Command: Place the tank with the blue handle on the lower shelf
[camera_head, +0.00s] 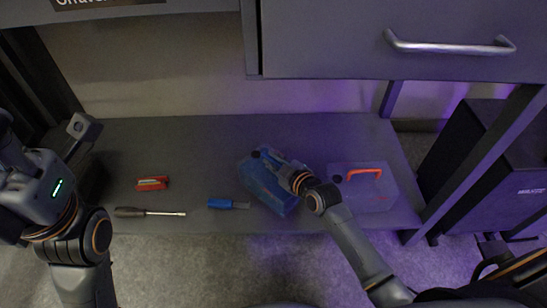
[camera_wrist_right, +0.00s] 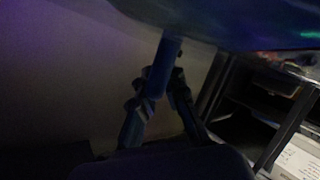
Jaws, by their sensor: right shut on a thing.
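The tank with the blue handle (camera_head: 268,190) is a translucent blue container, seen tilted over the middle of the grey lower shelf (camera_head: 130,205). Its lower end reaches the shelf's front edge; I cannot tell if it touches the shelf. My right gripper (camera_head: 278,160) is at the tank's top. In the right wrist view its fingers (camera_wrist_right: 158,92) are shut on the blue handle (camera_wrist_right: 163,62), with the tank body (camera_wrist_right: 235,22) above. My left arm is at the left edge; its gripper (camera_head: 82,127) is only partly visible and its opening is unclear.
A similar tank with an orange handle (camera_head: 365,190) is on the shelf's right. A red tool (camera_head: 152,183), a screwdriver (camera_head: 150,212) and a blue-handled tool (camera_head: 222,203) lie to the left. A drawer unit (camera_head: 400,35) overhangs the shelf. A dark box (camera_head: 500,180) stands right.

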